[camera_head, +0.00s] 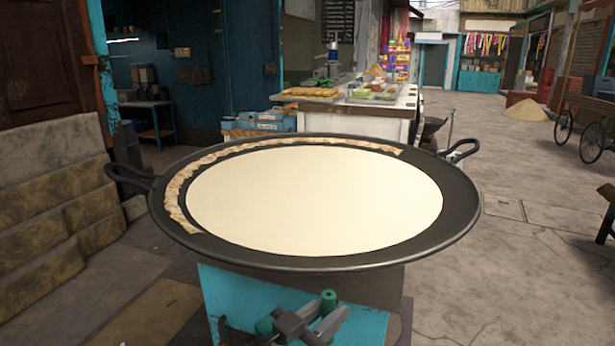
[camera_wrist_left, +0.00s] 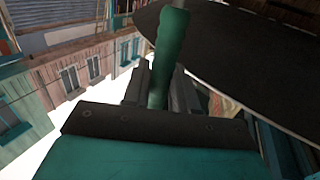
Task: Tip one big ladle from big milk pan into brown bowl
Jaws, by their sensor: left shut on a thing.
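The big milk pan (camera_head: 460,215) is a wide, shallow black pan with two loop handles. It holds a broad pool of cream-coloured milk (camera_head: 315,200), with a wrinkled tan skin along its left and far rim. My left gripper (camera_head: 300,322) is low in front of the pan, below its near rim. It is shut on a green handle (camera_head: 328,301), which also shows between the fingers in the left wrist view (camera_wrist_left: 170,45). The handle's other end is hidden, so I cannot tell if it is the ladle. I see no brown bowl and no right gripper.
The pan rests above a blue stand (camera_head: 235,300). Stone steps (camera_head: 55,215) are at the left. A stall counter (camera_head: 355,115) with food stands behind the pan. Open paving (camera_head: 540,260) lies to the right, with a wheeled cart (camera_head: 590,125) farther back.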

